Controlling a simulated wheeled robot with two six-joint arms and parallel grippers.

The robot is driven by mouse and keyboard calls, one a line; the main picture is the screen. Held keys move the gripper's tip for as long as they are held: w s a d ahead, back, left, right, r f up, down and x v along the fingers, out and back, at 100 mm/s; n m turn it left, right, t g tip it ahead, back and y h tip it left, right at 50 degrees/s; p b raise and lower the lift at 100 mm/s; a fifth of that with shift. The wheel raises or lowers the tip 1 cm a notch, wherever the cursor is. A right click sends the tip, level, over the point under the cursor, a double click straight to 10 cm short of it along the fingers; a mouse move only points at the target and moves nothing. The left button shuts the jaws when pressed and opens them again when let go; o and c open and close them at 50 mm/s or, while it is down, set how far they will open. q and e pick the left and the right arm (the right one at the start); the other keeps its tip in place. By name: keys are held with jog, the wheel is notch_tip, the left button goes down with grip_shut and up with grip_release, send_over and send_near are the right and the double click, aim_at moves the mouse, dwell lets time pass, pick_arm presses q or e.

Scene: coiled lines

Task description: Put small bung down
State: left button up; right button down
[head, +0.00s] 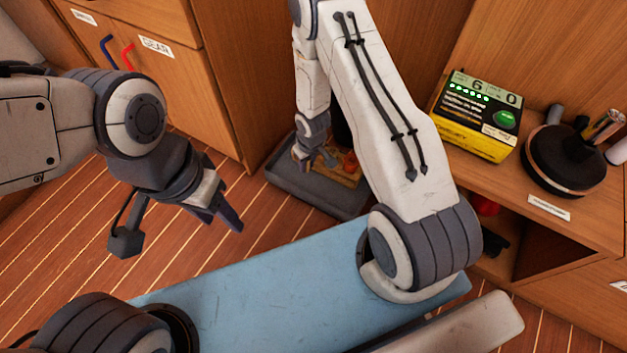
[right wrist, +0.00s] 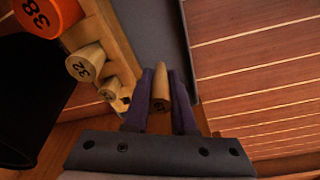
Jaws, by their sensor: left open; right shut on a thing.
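My right gripper (right wrist: 161,98) is shut on the small bung (right wrist: 161,85), a tapered piece of pale wood held between the fingertips. In the head view my right gripper (head: 318,160) is over the grey tray on the floor, and the bung is too small to make out. A wooden rack (right wrist: 115,40) is left of the gripper in the right wrist view. It holds an orange bung marked 38 (right wrist: 48,14), a wooden bung marked 32 (right wrist: 85,62) and a smaller one (right wrist: 109,89). My left gripper (head: 226,208) is open and empty above the floor.
The grey tray (head: 310,196) stands on the floor against the cabinets. A yellow and black box (head: 472,135) and a dark round object (head: 560,170) stand on the right counter. A blue surface (head: 270,290) lies in front. Floor between is clear.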

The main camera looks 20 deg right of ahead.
notch_tip(320, 180, down, 8)
jog(key=b, duration=0.5)
jog(key=shift+f, duration=0.2)
jog(key=shift+r, duration=0.15)
jog(key=c, duration=0.7)
grip_release()
jog(key=shift+f, duration=0.2)
jog(key=shift+c, duration=0.2)
